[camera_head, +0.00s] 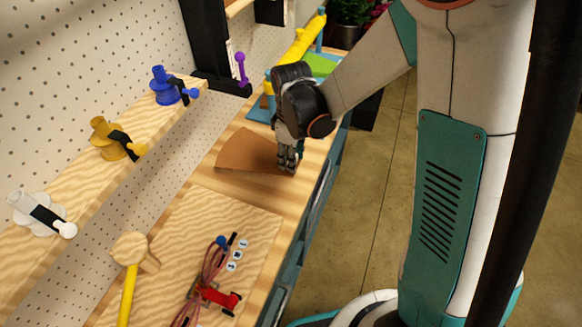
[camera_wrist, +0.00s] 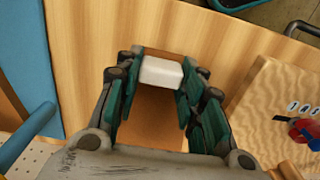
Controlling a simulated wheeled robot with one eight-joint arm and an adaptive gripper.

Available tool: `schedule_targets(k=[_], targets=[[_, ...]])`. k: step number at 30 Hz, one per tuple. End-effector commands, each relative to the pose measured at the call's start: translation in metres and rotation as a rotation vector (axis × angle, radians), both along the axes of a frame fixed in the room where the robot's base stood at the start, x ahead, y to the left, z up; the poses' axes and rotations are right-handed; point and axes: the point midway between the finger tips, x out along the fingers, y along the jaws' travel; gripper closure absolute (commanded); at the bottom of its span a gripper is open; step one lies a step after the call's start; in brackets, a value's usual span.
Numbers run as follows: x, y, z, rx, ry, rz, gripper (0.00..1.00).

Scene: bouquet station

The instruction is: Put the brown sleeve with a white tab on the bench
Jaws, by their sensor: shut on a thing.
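The brown sleeve (camera_head: 246,151) is a flat, fan-shaped piece at the bench top's middle in the head view. Its wide end points left and its narrow end lies at my gripper (camera_head: 287,160). In the wrist view the white tab (camera_wrist: 161,72) sits between the fingers of my gripper (camera_wrist: 160,84), which are shut on it, with the brown sleeve (camera_wrist: 150,125) running below. The sleeve is at or just above the wooden bench (camera_head: 262,192); I cannot tell whether it touches. The fingers hide part of the tab in the head view.
A light wooden board (camera_head: 225,215) with a red tool (camera_head: 215,297) and cords lies nearer on the bench. A mallet (camera_head: 130,262) lies beside it. Blue and green items (camera_head: 322,65) stand behind my gripper. A pegboard shelf (camera_head: 85,170) with coloured holders runs along the left.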

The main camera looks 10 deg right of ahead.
Motion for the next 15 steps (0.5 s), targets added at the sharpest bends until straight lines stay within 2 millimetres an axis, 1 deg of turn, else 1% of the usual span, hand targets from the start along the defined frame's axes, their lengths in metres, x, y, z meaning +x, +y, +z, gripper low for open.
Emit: schedule_targets(k=[5, 9, 12, 15], targets=[[0.0, 0.0, -0.012, 0.0, 0.0, 0.0, 0.8], [0.0, 0.0, -0.033, 0.0, 0.0, 0.0, 0.8], [0.0, 0.0, -0.044, 0.0, 0.0, 0.0, 0.8], [0.0, 0.0, -0.045, 0.0, 0.0, 0.0, 0.8]])
